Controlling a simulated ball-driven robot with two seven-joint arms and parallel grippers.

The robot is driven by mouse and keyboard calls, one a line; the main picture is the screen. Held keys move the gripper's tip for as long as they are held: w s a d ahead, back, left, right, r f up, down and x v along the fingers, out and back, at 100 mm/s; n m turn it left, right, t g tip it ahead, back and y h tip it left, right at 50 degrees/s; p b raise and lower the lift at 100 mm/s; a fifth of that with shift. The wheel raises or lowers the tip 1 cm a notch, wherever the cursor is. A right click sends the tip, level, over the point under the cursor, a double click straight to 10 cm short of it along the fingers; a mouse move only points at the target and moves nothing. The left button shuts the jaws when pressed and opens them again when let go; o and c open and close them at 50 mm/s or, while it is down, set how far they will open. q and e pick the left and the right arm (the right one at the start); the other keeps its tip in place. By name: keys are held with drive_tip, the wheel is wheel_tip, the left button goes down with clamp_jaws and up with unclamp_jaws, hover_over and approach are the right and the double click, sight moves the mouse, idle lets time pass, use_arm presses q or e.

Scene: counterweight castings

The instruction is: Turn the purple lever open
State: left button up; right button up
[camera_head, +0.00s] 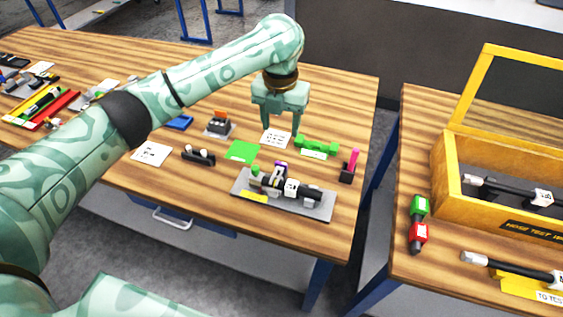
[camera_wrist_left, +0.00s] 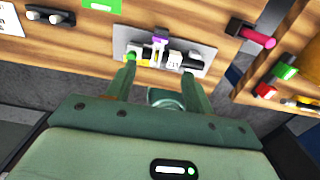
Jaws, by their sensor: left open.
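The purple lever (camera_head: 281,167) sits on a dark valve fitting on a grey plate (camera_head: 315,208) near the front edge of the left table. The lever also shows in the left wrist view (camera_wrist_left: 160,41), standing up across the fitting. My left gripper (camera_head: 283,130) is open and empty, pointing down above the table behind the plate. In the left wrist view my left gripper (camera_wrist_left: 161,64) has its fingers apart, with the lever showing between and beyond their tips; no contact is visible. My right gripper is not in view.
Beside the lever are a green knob (camera_head: 255,171) and a white tag (camera_head: 291,188). A pink-handled part (camera_head: 353,161) stands right of the plate, a green part (camera_head: 318,144) behind it. A gap separates the right table, with its yellow crate (camera_head: 448,190).

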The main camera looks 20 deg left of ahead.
sight(281, 163)
use_arm(q)
wheel_tip(281, 163, down, 14)
drive_tip(key=b, duration=0.5)
drive_tip(key=shift+r, duration=0.15)
drive_tip(key=c, duration=1)
drive_tip(key=shift+r, duration=0.1)
